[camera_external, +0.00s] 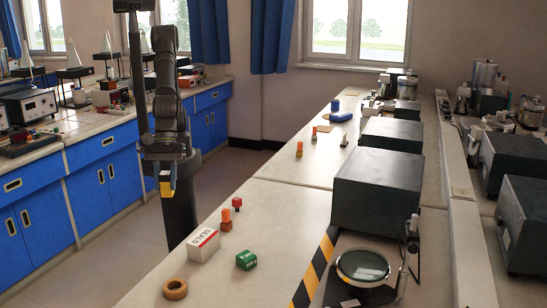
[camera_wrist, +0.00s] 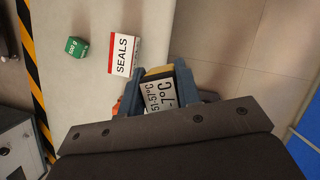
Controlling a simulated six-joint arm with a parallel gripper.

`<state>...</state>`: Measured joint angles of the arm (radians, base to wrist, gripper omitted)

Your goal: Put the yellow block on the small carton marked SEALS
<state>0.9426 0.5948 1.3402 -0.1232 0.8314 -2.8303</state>
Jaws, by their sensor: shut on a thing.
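The small white carton (camera_external: 203,246) marked SEALS, with a red band, lies on the bench near its left edge. It also shows in the wrist view (camera_wrist: 124,52), above and left of my gripper (camera_wrist: 160,88). In the external view my gripper (camera_external: 167,181) is raised, behind and left of the carton and apart from it. It is shut on the yellow block (camera_external: 166,190). In the wrist view the block (camera_wrist: 157,71) shows as a yellowish edge between the blue fingers, beside a black-and-white label reading 51-57°C. Most of the block is hidden there.
A dark grey box (camera_external: 376,190) and a round glass dish (camera_external: 363,266) are to the right. The carton's top looks clear.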

